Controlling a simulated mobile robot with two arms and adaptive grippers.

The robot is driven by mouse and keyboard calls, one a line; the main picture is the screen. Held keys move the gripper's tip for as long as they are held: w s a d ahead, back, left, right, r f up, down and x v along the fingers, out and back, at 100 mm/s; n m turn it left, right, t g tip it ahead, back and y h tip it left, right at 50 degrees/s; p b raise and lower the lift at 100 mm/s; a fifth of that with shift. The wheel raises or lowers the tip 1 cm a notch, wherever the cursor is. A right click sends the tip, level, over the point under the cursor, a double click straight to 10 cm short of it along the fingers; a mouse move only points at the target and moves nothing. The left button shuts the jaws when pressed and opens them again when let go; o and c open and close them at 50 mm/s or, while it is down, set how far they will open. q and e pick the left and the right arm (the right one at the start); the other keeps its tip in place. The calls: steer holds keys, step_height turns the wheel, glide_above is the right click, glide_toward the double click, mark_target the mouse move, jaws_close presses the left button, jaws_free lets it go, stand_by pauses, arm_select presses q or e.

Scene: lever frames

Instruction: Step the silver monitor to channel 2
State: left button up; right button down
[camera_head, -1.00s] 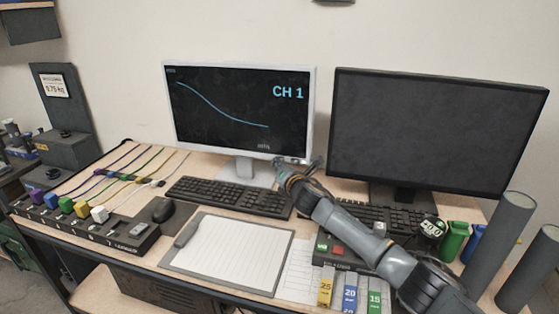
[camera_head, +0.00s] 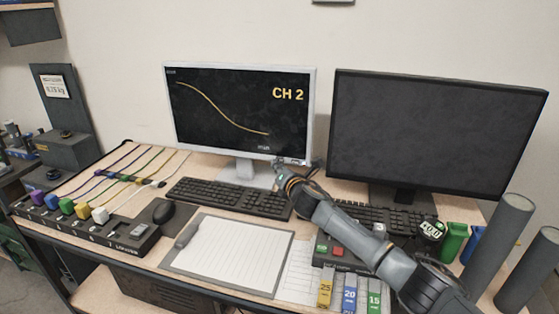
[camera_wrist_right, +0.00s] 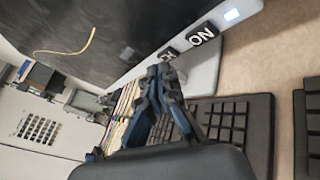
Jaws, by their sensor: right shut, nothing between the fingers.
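The silver monitor (camera_head: 240,112) stands at the middle back of the desk, its screen showing "CH 2" and a yellow curve. The right wrist view shows its screen (camera_wrist_right: 120,25) from close by, with a CH button (camera_wrist_right: 169,55) and an ON button (camera_wrist_right: 201,35) along the lower bezel. My right gripper (camera_head: 293,164) is shut and empty at the monitor's lower right corner. In the right wrist view its fingertips (camera_wrist_right: 162,74) are just below the CH button; I cannot tell whether they touch it. My left gripper is not in view.
A dark monitor (camera_head: 430,130) stands to the right. Keyboards (camera_head: 225,197) lie in front of the monitors, with a mouse (camera_head: 164,212) and a clipboard (camera_head: 230,255) nearby. Grey cylinders (camera_head: 497,240) stand at the right. Cables (camera_head: 125,170) cover the left of the desk.

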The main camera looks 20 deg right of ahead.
steer(key=shift+s+a, duration=0.1)
steer(key=shift+s, duration=0.2)
steer(key=shift+s+a+p, duration=0.6)
steer(key=shift+s+a, duration=0.15)
steer(key=shift+s, duration=0.3)
steer(key=shift+s+a+p, duration=0.55)
steer(key=shift+s+a, duration=0.15)
steer(key=shift+s, duration=0.3)
